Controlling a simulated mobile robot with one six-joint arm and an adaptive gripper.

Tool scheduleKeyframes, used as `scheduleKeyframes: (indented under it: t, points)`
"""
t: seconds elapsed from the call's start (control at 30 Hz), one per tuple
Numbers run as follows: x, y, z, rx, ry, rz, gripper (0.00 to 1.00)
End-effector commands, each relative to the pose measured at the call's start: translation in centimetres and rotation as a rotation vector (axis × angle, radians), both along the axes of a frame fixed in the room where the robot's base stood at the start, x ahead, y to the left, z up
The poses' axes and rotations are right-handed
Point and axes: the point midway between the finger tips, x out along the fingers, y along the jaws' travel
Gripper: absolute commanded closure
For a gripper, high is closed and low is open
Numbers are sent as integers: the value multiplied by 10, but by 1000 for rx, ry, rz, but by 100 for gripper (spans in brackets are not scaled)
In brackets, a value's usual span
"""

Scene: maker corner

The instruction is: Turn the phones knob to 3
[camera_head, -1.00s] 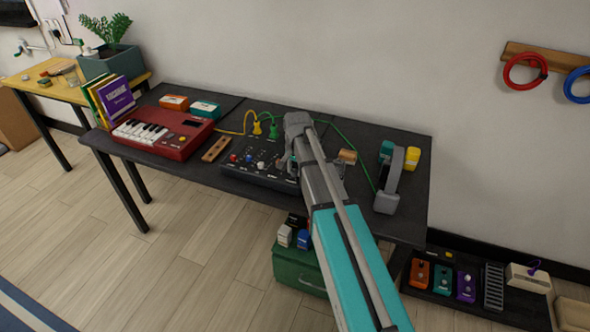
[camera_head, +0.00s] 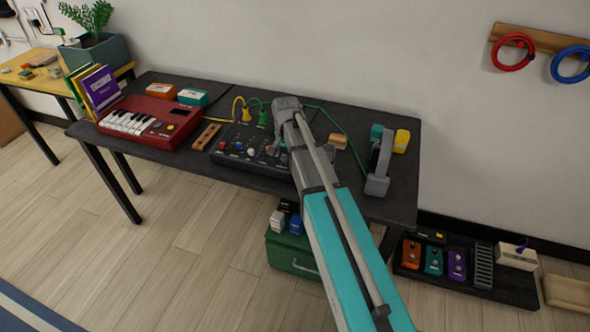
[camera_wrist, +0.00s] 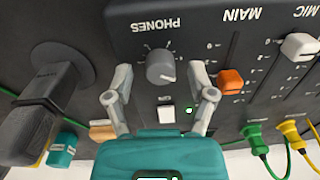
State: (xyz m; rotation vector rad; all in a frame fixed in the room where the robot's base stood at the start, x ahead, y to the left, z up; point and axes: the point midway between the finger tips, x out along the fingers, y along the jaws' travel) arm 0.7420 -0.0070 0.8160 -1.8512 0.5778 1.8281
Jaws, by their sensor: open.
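The phones knob (camera_wrist: 160,66) is a round grey knob on the dark mixer, under the upside-down PHONES label in the wrist view. Tick marks surround it; I cannot read its setting. My gripper (camera_wrist: 160,80) is open, with one grey finger on each side of the knob and a visible gap to both. The fingers do not seem to touch it. In the head view the mixer (camera_head: 227,151) sits on the black table, and my arm hides its right part, including the phones knob.
In the wrist view, an orange MAIN fader cap (camera_wrist: 230,82) is close beside one finger, and a white button (camera_wrist: 165,114) lies between the fingers.

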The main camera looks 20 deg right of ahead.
Motion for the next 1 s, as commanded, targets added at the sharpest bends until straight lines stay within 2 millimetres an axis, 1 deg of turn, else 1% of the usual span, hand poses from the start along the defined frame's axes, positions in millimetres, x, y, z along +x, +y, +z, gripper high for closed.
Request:
scheduleKeyframes:
  t: [0.27,1.0]
  points:
    - [0,0,0,0,1,115,29]
    - [1,1,0,1,1,609,29]
